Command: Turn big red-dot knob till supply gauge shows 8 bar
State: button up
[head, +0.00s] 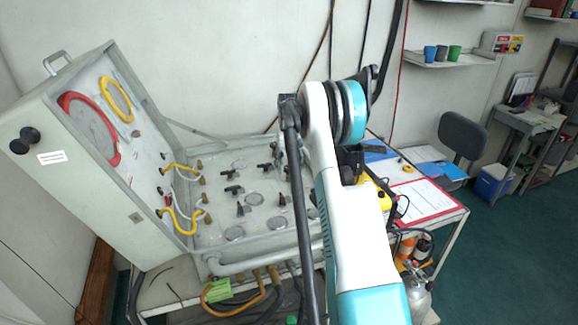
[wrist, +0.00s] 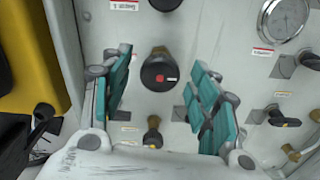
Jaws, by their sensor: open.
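The big black knob with a red dot (wrist: 159,73) sits on the pale panel in the wrist view, near the top middle. My gripper (wrist: 165,88) is open, with one teal-padded finger on each side of the knob and a visible gap to it. I cannot tell how far its tips are from the panel. A round gauge (wrist: 284,18) shows at the top right of the wrist view, too small to read; I cannot tell whether it is the supply gauge. In the head view my arm hides the gripper and the big knob.
The open panel case (head: 208,262) stands on a table, its lid with red (head: 90,128) and yellow rings upright at left. Smaller knobs (wrist: 152,134) and valves (wrist: 284,118) surround the big knob. A yellow object (wrist: 28,60) stands close at the left of the wrist view.

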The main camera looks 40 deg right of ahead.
aim_at(288, 168)
notch_tip(288, 168, up, 12)
dwell(0.5)
dwell(0.7)
jog(key=o, duration=0.8)
jog(key=shift+a, duration=0.2)
jog(key=shift+c, duration=0.2)
jog(key=o, duration=0.3)
jog(key=a+n+p, duration=0.2)
jog(key=n, duration=0.1)
jog(key=a+n+p, duration=0.2)
jog(key=a+n, duration=0.1)
jog(key=w+a+r+n+p, duration=0.1)
jog(key=a+n+p, duration=0.1)
jog(key=a+n, duration=0.1)
jog(key=shift+a+n, duration=0.1)
jog(key=shift+n, duration=0.3)
jog(key=s+a+n+p, duration=0.1)
jog(key=a+n+p, duration=0.4)
jog(key=a+n, duration=0.4)
jog(key=shift+n, duration=0.6)
jog(key=f+b, duration=0.1)
jog(key=f, duration=0.2)
jog(key=f+b, duration=0.2)
jog(key=f, duration=0.1)
jog(key=f+b, duration=0.1)
jog(key=f, duration=0.3)
jog(key=shift+s+d, duration=0.1)
jog(key=shift+d, duration=0.15)
